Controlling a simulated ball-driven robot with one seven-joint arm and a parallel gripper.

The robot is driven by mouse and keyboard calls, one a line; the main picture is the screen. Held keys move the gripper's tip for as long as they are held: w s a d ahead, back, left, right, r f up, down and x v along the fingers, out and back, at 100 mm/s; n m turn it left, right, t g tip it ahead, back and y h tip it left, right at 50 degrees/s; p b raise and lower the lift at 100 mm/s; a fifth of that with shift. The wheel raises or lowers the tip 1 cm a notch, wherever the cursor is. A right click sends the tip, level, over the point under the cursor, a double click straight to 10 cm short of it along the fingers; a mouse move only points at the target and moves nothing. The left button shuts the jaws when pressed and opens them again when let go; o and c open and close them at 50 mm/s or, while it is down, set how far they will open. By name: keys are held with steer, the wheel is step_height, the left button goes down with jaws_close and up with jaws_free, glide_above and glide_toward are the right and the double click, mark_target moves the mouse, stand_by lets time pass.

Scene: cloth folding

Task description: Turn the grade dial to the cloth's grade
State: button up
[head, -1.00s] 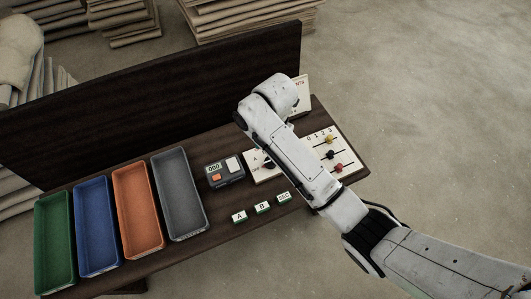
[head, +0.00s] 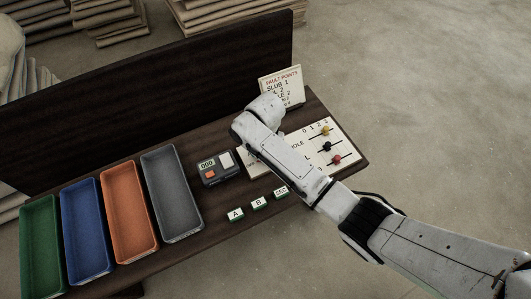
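The grade dial's pale panel (head: 250,168) shows only as a small strip beside my arm; its knob and most of its marks are hidden, so I cannot read the setting. My arm reaches in from the right and its bent end lies over the panel. My gripper is hidden behind the arm, so its fingers and any contact with the dial cannot be seen. Three small grade blocks marked A (head: 235,215), B (head: 258,203) and SEC (head: 281,192) stand in front of the panel. No cloth shows on the table.
Green (head: 40,247), blue (head: 86,230), orange (head: 129,212) and grey (head: 171,193) trays look empty. A counter reading 000 (head: 218,169) stands left of the panel. A slider board (head: 346,147) with yellow, black and red beads and a fault points card (head: 281,87) are right and behind.

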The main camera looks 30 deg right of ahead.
steer(key=c, duration=1.1)
steer(key=shift+o, duration=0.2)
